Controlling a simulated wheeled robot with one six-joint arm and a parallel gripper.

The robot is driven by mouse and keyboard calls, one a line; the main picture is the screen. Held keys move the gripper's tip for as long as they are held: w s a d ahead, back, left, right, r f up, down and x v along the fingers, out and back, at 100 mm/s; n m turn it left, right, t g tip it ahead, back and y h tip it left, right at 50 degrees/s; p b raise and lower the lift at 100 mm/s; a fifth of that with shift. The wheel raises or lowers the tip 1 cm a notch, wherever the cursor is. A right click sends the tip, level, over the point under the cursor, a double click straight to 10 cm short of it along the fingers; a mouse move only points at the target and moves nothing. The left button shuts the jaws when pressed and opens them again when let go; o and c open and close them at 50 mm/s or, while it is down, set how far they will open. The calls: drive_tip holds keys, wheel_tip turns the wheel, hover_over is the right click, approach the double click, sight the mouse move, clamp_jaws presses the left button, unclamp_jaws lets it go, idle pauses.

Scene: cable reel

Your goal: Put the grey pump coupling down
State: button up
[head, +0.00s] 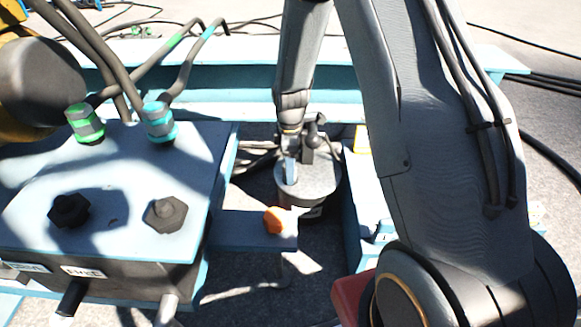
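My arm reaches down in the middle of the head view, and my gripper (293,172) is at the top of a grey round drum-like body (322,182). A dark fitting (310,140) shows beside the gripper. I cannot tell whether that is the grey pump coupling, or whether the fingers are closed on anything. On the light-blue panel box (105,185) at left are a black hexagonal fitting (69,210) and a grey-brown hexagonal fitting (166,214). A label (83,272) sits below them on the front face; its lettering is too small to read surely.
A green-banded connector (85,123) and a teal-banded connector (159,122) with thick cables stand at the box's back. An orange knob (278,220) sits on a blue bracket right of the box. Blue frame beams (240,78) surround the drum. Loose cables lie behind.

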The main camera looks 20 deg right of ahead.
drive_tip(key=shift+r, duration=0.1)
wheel_tip(320, 180, up, 12)
drive_tip(key=p, duration=0.6)
